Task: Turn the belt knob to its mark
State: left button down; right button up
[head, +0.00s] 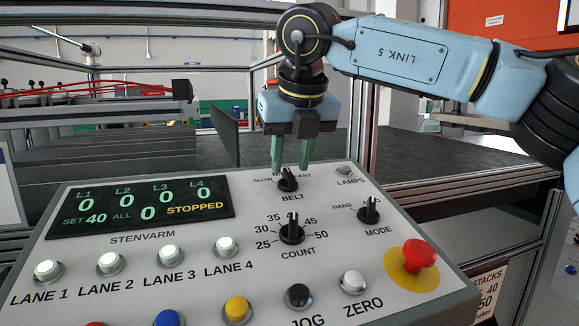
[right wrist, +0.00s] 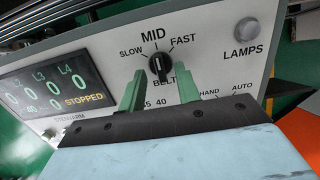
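The belt knob (head: 288,182) is a small black knob above the word BELT on the grey control panel (head: 335,245). In the right wrist view the belt knob (right wrist: 158,67) shows a pale pointer line directed roughly up at MID, between SLOW and FAST. My right gripper (head: 291,166) is open over the knob, its two green fingers pointing down. In the right wrist view the right gripper (right wrist: 160,88) has a finger to each side of the knob, with gaps between; I see no contact. In the head view the fingers partly hide the MID label. My left gripper is not in view.
The COUNT knob (head: 292,233) is just below the belt knob, the MODE knob (head: 368,211) to its right. A red mushroom button (head: 420,254) stands up at the panel's right. The display (head: 142,207) reads STOPPED. A metal frame post (head: 363,125) rises behind.

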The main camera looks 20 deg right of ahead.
jog(key=shift+x, duration=1.05)
grip_shut()
jog(key=n+p, duration=0.1)
jog(key=n, duration=0.3)
jog(key=shift+n, duration=0.4)
jog(key=n+p, duration=0.1)
jog(key=n, duration=0.1)
jog(key=n+p, duration=0.1)
jog(key=n, duration=0.2)
jog(key=shift+a+g+y, duration=0.1)
jog(key=shift+g+y, duration=0.2)
jog(key=shift+y, duration=0.1)
jog(key=shift+n, duration=0.3)
